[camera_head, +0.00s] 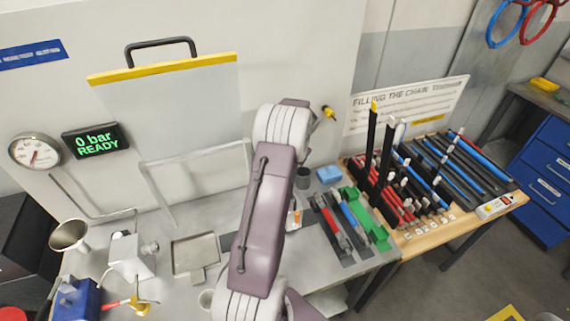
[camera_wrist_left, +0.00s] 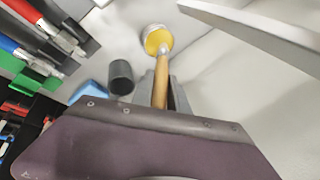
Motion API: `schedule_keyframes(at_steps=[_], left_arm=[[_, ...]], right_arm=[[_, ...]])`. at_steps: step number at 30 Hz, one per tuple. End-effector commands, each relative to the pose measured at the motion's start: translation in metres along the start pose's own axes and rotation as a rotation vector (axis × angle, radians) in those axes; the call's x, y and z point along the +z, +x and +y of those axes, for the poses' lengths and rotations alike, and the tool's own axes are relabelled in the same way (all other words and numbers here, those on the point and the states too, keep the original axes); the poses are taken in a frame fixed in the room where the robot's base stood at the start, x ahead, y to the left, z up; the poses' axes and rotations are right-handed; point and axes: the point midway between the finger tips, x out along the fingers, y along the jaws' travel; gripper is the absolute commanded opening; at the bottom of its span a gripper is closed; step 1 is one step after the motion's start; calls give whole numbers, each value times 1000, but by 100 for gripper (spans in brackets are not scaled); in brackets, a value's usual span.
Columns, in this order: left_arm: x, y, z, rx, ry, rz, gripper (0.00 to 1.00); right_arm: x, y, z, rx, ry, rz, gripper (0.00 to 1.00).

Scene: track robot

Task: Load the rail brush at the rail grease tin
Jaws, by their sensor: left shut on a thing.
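The rail brush (camera_wrist_left: 161,82) has a wooden handle and shows in the left wrist view. My left gripper (camera_wrist_left: 168,102) is shut on its handle, with the gripper body hiding the near end. The rail grease tin (camera_wrist_left: 152,38) is a round, pale-rimmed tin with yellow inside. The brush's grey tip overlaps the tin's yellow opening; I cannot tell whether it touches the grease. In the head view my left arm crosses the middle and hides the gripper and brush. A small white and orange patch beside the arm may be part of the tin. My right gripper is not in view.
A dark cup (camera_wrist_left: 121,78) and a blue block (camera_head: 329,174) stand close by. A green holder (camera_head: 374,222) and red and blue tools lie right of my arm. A metal tray (camera_head: 196,257) and a pale frame (camera_head: 166,208) are to the left.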

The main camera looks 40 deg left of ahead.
Motion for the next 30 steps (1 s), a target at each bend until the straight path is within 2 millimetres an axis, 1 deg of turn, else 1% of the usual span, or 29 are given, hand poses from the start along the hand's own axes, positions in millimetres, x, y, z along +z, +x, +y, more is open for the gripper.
schedule_keyframes(at_steps=[24,30], left_arm=[[2,10,4,0,0,0,0],[2,9,3,0,0,0,0]], right_arm=[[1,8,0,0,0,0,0],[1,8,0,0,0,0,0]])
